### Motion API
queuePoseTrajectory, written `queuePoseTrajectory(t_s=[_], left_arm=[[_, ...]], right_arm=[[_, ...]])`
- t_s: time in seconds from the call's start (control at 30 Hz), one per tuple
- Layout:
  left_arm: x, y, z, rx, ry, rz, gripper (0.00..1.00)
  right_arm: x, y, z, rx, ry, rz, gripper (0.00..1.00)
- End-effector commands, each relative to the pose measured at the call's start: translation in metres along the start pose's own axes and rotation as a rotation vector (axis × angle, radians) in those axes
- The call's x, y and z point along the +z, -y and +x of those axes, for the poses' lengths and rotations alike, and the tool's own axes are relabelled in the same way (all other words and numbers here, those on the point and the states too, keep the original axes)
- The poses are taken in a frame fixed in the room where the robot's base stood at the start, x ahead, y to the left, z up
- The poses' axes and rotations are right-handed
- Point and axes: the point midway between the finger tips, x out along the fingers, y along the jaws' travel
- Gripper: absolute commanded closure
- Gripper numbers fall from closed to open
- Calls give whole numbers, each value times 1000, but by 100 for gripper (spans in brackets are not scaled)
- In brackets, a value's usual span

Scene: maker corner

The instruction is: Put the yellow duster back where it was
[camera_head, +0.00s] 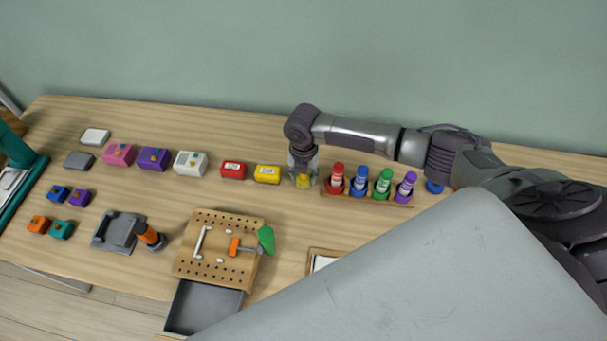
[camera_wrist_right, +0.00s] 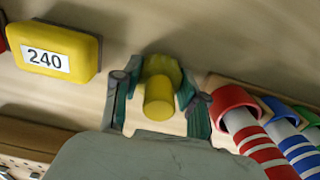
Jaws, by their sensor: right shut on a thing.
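The yellow duster (camera_head: 303,182) is a small round piece with a cylindrical knob. It is between the yellow box and the marker rack, at or just above the table top; I cannot tell if it touches. My right gripper (camera_head: 302,175) points down and is shut on it. In the right wrist view the duster's knob (camera_wrist_right: 159,95) shows between the two fingers of the right gripper (camera_wrist_right: 158,100). My left gripper is not in view.
A yellow box labelled 240 (camera_wrist_right: 58,49) is close on the left, with a red box (camera_head: 233,171) beyond. The marker rack (camera_head: 342,191) is close on the right. A round blue piece (camera_head: 434,187) lies past the rack. A pegboard (camera_head: 190,269) lies in front.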

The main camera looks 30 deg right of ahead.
Motion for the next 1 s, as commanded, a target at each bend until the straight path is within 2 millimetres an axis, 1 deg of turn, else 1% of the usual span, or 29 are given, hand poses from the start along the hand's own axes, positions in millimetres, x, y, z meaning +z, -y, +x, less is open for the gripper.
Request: queuePoseTrajectory(t_s=[0.03,0.17,0.43,0.57,0.67,1.0], left_arm=[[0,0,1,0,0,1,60],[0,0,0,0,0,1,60],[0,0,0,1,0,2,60],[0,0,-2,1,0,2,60],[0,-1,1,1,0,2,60],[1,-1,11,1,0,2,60]], right_arm=[[0,0,1,0,0,0,55],[0,0,1,0,-1,0,33],[0,0,0,0,0,0,33],[0,0,-6,1,1,0,33],[1,0,-19,3,2,0,33],[1,-1,-90,2,2,0,33]])
